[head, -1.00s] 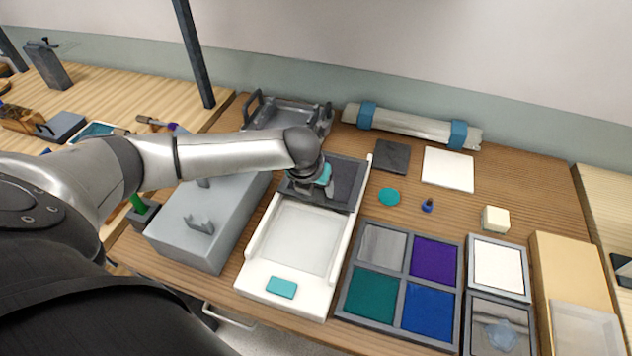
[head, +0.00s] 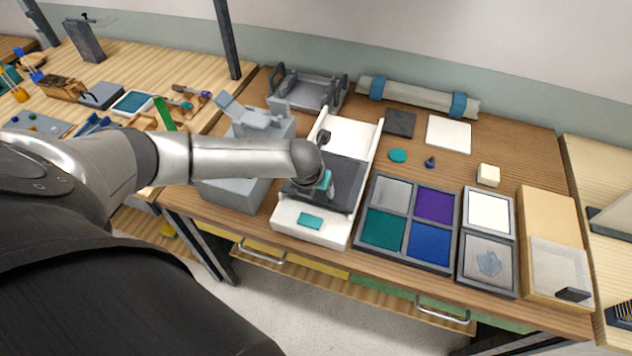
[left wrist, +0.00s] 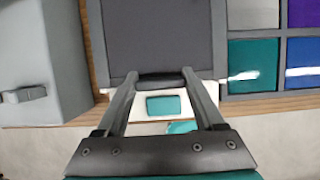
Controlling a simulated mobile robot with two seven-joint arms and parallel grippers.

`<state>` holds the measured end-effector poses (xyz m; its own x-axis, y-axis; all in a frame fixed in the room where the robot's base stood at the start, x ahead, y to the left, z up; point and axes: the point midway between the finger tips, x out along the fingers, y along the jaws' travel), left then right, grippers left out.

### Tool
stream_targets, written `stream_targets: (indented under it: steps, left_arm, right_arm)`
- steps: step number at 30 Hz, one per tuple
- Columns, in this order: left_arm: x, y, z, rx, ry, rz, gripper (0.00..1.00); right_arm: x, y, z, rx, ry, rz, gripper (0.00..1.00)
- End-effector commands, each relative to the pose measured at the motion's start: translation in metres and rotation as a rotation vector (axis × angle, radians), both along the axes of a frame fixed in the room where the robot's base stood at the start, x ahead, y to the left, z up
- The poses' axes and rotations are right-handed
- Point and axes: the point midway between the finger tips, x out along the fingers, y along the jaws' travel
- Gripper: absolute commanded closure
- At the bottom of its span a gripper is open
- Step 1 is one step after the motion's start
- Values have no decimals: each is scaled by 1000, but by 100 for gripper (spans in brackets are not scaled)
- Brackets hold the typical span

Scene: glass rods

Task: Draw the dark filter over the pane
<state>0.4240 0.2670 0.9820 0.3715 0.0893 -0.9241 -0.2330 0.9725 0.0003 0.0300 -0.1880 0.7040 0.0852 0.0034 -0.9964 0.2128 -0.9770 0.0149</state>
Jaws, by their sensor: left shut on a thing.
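The dark filter (head: 347,172) is a dark grey sheet in a frame, lying in the white tray (head: 350,133) between its side rails. It is at the tray's front part, and the pane is hidden beneath it; no uncovered pane shows. The tray's back part is bare white. My left gripper (head: 325,187) is at the filter's front edge. In the left wrist view, its fingers (left wrist: 160,80) are shut on the dark handle bar of the filter (left wrist: 160,35). A teal pad (head: 310,220) lies on the tray's front end. My right gripper is not in view.
A grey box (head: 235,190) stands close left of the tray. A frame of coloured panes (head: 409,180) lies close right. A rolled sheet (head: 415,96) lies behind. The wooden table's front edge is just before the tray.

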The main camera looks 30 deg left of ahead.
Motion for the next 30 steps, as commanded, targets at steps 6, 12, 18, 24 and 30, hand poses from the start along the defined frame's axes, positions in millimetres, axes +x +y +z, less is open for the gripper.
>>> stream_targets:
  steps: [6,12,18,24,30]
  left_arm:
    - [1,1,1,0,-3,3,100]
    - [1,1,1,0,-3,3,17]
    - [1,1,1,1,-2,1,0]
    - [1,0,1,0,-2,1,0]
    - [-4,-1,13,0,-2,0,0]
  right_arm:
    - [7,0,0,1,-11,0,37]
    - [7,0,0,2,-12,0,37]
    - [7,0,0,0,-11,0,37]
    - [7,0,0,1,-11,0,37]
    - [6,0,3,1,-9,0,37]
